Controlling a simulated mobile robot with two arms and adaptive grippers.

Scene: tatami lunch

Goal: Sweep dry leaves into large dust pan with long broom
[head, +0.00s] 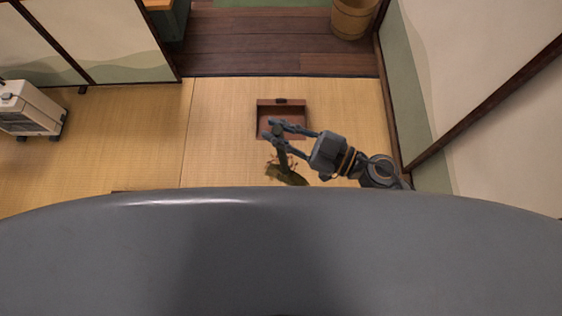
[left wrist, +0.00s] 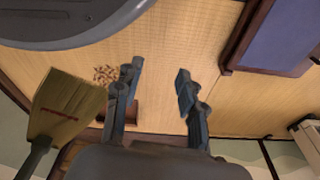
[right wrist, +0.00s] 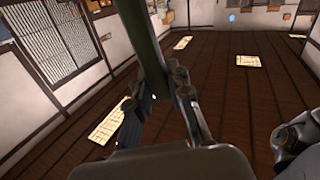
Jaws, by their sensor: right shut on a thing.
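The large dust pan (head: 282,103), a shallow reddish-brown box, lies on the tatami in the head view. My right gripper (head: 274,128) is shut on the dark green handle of the long broom (right wrist: 147,40), over the pan's near edge in that view. The olive broom head (head: 288,177) is below the pan in the picture, beside a few dry leaves (head: 293,160). The left wrist view shows the broom head (left wrist: 68,108), the scattered leaves (left wrist: 106,74) and part of the pan (left wrist: 131,113). My left gripper (left wrist: 158,72) is open and empty. My body hides the near floor.
A white heater (head: 28,108) stands at the far left. A wooden bucket (head: 352,17) stands at the back right on dark boards. A wall (head: 440,85) runs close along the right. The tatami left of the pan is clear. A purple-topped, dark-framed object (left wrist: 280,35) shows in the left wrist view.

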